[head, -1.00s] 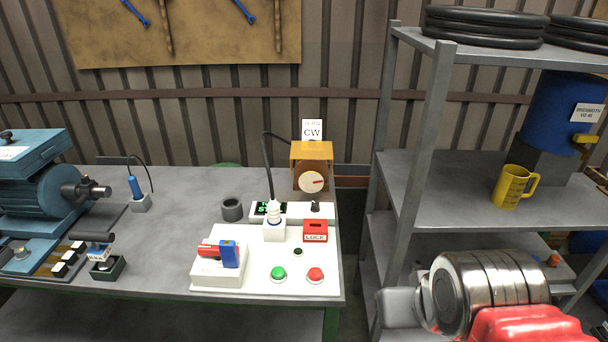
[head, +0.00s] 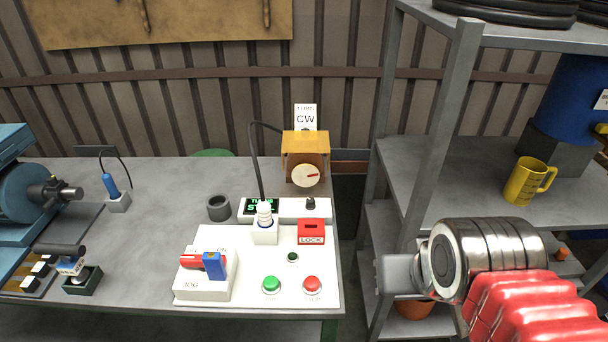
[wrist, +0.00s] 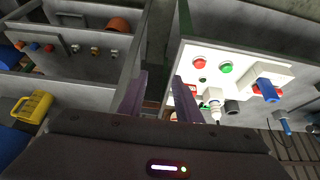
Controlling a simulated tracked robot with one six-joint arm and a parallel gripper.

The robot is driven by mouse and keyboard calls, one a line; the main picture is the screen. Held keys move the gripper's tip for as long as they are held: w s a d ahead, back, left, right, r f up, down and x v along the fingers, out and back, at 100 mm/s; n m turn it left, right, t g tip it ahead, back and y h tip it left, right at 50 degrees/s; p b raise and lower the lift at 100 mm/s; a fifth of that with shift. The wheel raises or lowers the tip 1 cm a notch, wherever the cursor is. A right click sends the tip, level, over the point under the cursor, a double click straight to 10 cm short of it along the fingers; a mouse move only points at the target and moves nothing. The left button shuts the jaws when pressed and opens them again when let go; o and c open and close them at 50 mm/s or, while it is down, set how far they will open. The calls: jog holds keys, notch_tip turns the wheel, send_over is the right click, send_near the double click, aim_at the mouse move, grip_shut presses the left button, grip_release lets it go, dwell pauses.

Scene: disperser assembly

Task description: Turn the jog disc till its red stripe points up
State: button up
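The jog disc (head: 306,175) is a pale round dial in the front of an orange housing (head: 305,142) at the back right of the bench. Its red stripe (head: 312,176) points right, close to level. A white sign (head: 306,117) reading "TURN CW" stands above the housing. In the wrist view the two dark fingers of my gripper (wrist: 160,77) are apart with nothing held between them. My gripper is away from the disc.
A white panel (head: 256,290) holds a green button (head: 271,285), a red button (head: 312,285), a red LOCK block (head: 311,232) and a JOG box (head: 205,287) with a red and blue handle. A grey ring (head: 218,208) stands beside it. A shelf post (head: 440,150) rises right of the bench.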

jog(key=shift+o, duration=0.2)
jog(key=o, duration=0.3)
jog(key=shift+w+a, duration=0.1)
jog(key=shift+w, duration=0.3)
jog(key=o, duration=1.1)
jog(key=w+a+t, duration=0.1)
jog(key=w+a, duration=0.1)
jog(key=w, duration=0.4)
jog(key=w+a+f+t+y, duration=0.1)
jog(key=w+a, duration=0.1)
jog(key=w, duration=0.5)
jog(key=w+a+f+t, duration=0.1)
jog(key=w+a, duration=0.1)
jog(key=w, duration=0.4)
jog(key=shift+w+a+t+y, duration=0.25)
jog(key=shift+t+y, duration=0.05)
jog(key=m+t, duration=0.2)
jog(key=t, duration=0.2)
send_near(306, 176)
jog(key=v, duration=0.3)
jog(key=shift+s, duration=0.25)
jog(key=shift+w+f, duration=0.1)
jog(key=shift+r+x, duration=0.2)
jog(key=shift+x, duration=6.6)
jog(key=shift+w, duration=0.1)
jog(key=shift+c, duration=0.4)
jog(key=c, duration=1)
